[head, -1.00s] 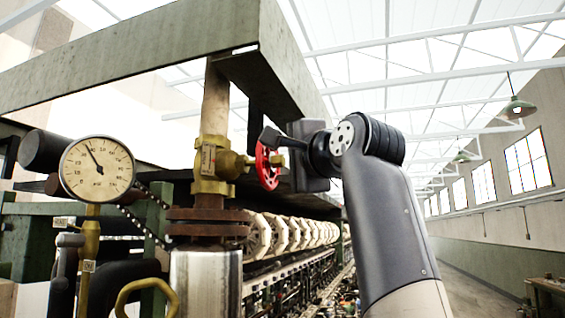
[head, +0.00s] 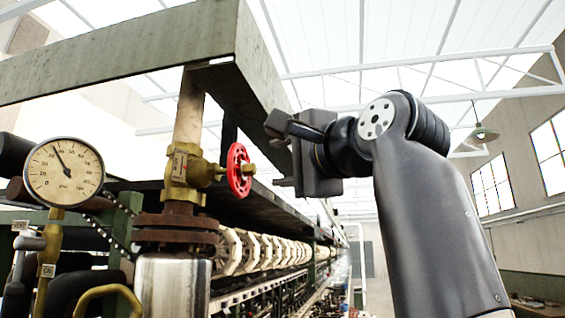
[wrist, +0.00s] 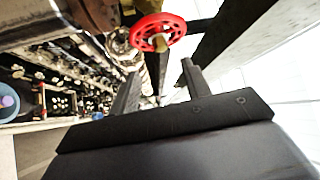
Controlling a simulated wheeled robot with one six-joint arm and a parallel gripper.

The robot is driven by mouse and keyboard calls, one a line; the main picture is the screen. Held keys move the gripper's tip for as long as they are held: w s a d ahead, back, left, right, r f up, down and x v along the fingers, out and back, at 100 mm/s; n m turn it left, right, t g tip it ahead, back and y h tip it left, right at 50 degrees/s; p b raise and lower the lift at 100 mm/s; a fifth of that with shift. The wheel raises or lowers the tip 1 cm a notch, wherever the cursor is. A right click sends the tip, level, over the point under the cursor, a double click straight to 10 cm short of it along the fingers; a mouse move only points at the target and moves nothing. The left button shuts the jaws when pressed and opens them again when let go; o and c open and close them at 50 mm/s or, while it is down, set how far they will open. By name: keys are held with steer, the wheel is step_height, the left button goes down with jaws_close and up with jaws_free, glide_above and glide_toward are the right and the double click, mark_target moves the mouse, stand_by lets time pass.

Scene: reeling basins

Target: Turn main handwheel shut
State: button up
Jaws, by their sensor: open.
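The main handwheel is a red spoked wheel (head: 239,170) on a brass valve (head: 186,170), set on a vertical pipe. It also shows in the wrist view (wrist: 157,32), beyond the fingertips and near the top of the picture. My gripper (head: 275,153) is to the right of the wheel in the head view, apart from it, with its fingers pointing left. In the wrist view my gripper (wrist: 158,82) shows two spread fingers with nothing between them. The wheel's face is seen edge-on to oblique in the head view, and how far it is turned cannot be told.
A dial gauge (head: 64,172) stands left of the valve. A green-grey overhead beam (head: 130,50) runs above the valve and my gripper. A row of pale reels (head: 262,250) extends behind. A curved yellow handle (head: 108,297) is low at the left. Open space lies right of my arm.

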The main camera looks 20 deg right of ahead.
steer(key=w+a+f+n+g+y+b, duration=0.1)
steer(key=w+a+f+n+y, duration=0.15)
steer(key=n+y, duration=0.35)
steer(key=n+t+y+b, duration=0.25)
steer(key=n+y, duration=0.35)
steer(key=n, duration=0.5)
glide_toward(255, 174)
steer(key=p+x, duration=0.6)
steer(key=x, duration=0.2)
steer(key=shift+w+a+r+p, duration=0.15)
steer(key=shift+r+p, duration=0.1)
steer(key=shift+p, duration=0.05)
steer(key=shift+w+a+r+g+y, duration=0.25)
steer(key=shift+w+g+y, duration=0.05)
steer(key=shift+g+y, duration=0.1)
steer(key=shift+t, duration=0.25)
steer(key=c, duration=0.9)
